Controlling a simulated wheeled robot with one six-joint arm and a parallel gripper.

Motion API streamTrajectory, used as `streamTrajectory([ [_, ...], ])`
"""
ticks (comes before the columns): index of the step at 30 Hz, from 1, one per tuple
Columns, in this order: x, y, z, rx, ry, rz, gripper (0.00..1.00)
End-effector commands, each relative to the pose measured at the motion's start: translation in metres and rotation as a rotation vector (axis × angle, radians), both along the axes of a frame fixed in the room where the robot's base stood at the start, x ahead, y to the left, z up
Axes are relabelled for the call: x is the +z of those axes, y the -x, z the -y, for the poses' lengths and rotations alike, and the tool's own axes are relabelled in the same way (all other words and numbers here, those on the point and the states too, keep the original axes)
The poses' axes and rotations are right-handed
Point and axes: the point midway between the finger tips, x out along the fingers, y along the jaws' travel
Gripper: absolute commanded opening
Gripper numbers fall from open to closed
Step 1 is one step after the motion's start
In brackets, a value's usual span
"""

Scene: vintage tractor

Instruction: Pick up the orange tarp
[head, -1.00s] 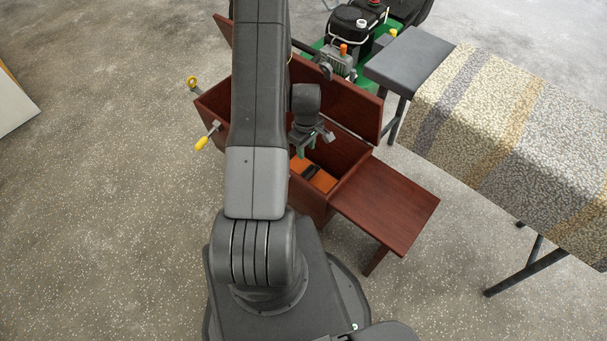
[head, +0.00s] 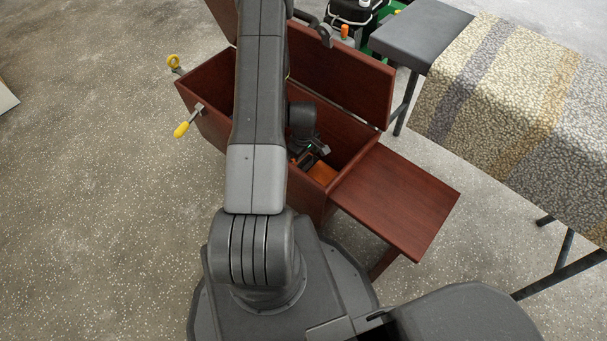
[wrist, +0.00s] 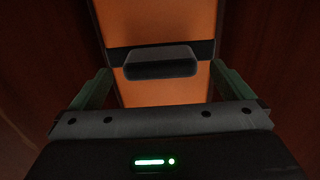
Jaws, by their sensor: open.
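The orange tarp (head: 322,173) lies folded inside a dark red wooden chest, partly hidden by my arm and gripper. In the wrist view the tarp (wrist: 160,92) is a flat orange bundle with a dark band across it and a dark raised handle or buckle (wrist: 160,62) in the middle. My gripper (head: 312,160) is down inside the chest, over the tarp. In the wrist view its two greenish fingers (wrist: 160,85) are open, one on each side of the tarp. I cannot tell whether they touch it.
The wooden chest (head: 205,88) has its lids raised and a side shelf (head: 395,200) at its right. Yellow-handled tools (head: 188,122) stick out at its left edge. A cloth-covered table (head: 500,100) and a grey bench (head: 420,32) stand at the right.

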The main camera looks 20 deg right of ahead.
Motion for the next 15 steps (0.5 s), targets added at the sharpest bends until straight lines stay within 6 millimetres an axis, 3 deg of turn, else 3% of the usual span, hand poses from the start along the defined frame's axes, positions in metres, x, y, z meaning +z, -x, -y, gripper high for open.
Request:
streamTrajectory([
  [1, -0.015, 0.001, 0.0, 0.0, -0.001, -0.003, 1.0],
  [3, -0.022, 0.0, 0.0, 0.0, -0.001, -0.002, 1.0],
  [11, -0.025, 0.0, 0.0, 0.0, 0.0, 0.0, 1.0],
  [15, -0.025, 0.0, 0.0, 0.0, 0.0, 0.0, 0.74],
])
